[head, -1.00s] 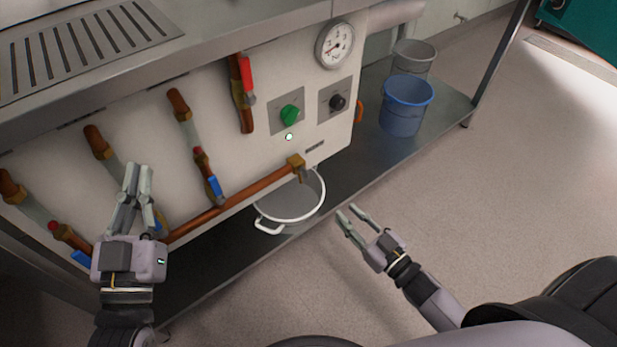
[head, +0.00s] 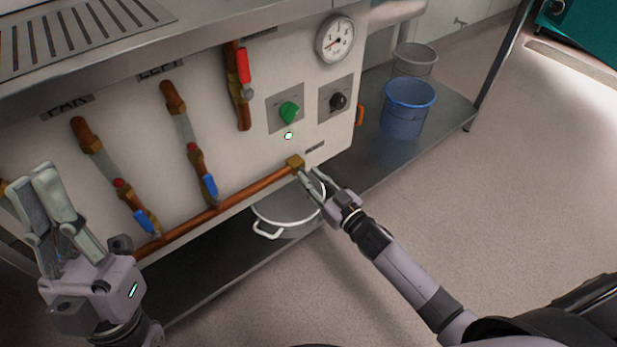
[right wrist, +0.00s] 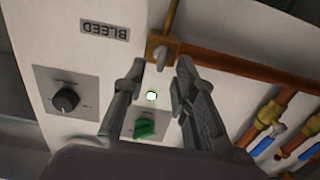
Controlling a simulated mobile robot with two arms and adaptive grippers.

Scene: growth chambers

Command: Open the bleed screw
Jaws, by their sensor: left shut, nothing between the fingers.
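The brass bleed fitting (head: 295,162) sits at the right end of a copper pipe (head: 222,206), low on the white panel. In the right wrist view the fitting (right wrist: 163,50) shows between the fingertips, with a thin stem, beside an upside-down "BLEED" label (right wrist: 105,29). My right gripper (head: 312,175) is open just beside the fitting; its fingers (right wrist: 160,66) are apart with nothing between them. I cannot tell whether they touch the fitting. Its lower part is hidden by the gripper in the head view. My left gripper (head: 48,190) is shut and empty at the far left.
A white-rimmed pot (head: 283,212) stands on the lower shelf under the fitting. A green knob (head: 289,112), a black knob (head: 338,101) and a gauge (head: 336,41) are above. Blue-handled valves (head: 210,185) lie left. A blue bucket (head: 407,107) stands right.

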